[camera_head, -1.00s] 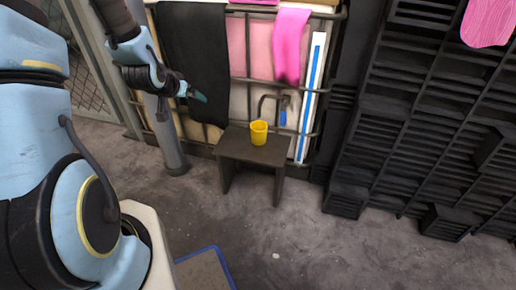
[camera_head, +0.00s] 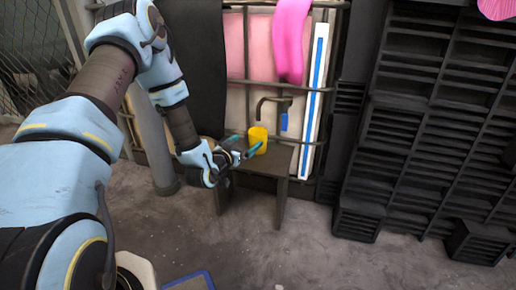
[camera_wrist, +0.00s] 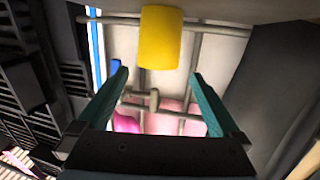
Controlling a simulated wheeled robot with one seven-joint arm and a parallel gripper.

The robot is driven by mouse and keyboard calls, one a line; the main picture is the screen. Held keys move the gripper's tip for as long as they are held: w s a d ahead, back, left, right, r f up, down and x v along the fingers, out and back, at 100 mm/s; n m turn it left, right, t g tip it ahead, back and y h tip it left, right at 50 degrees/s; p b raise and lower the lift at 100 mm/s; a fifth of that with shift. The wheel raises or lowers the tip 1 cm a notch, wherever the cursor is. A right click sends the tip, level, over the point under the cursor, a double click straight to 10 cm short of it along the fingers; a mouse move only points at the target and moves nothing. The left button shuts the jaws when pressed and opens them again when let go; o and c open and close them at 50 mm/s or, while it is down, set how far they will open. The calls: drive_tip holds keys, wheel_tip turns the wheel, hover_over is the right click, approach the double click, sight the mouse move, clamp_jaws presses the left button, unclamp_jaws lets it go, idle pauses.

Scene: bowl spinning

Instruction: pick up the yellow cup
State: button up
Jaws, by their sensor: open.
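The yellow cup (camera_head: 258,140) stands on a small dark table (camera_head: 278,160) in the head view. My gripper (camera_head: 248,148) is open, with teal fingers close to the cup at its left. In the wrist view the yellow cup (camera_wrist: 161,38) shows at the top centre, ahead of the open fingers of my gripper (camera_wrist: 159,88). The cup appears beyond the fingertips, and nothing is between the fingers. Part of the table is hidden behind my gripper.
Behind the table stands a metal rack (camera_head: 247,82) with hanging pink cloth (camera_head: 293,40) and a hook-shaped tool with a blue handle (camera_head: 284,121). Black slatted crates (camera_head: 420,120) are stacked at the right. A grey post (camera_head: 157,145) stands at the left. The floor in front is open.

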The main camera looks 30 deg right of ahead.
sight(262, 131)
drive_tip(key=b+x, duration=0.3)
drive_tip(key=x, duration=0.6)
drive_tip(key=shift+s, duration=0.15)
drive_tip(key=c, duration=1.3)
drive_tip(key=shift+r, duration=0.1)
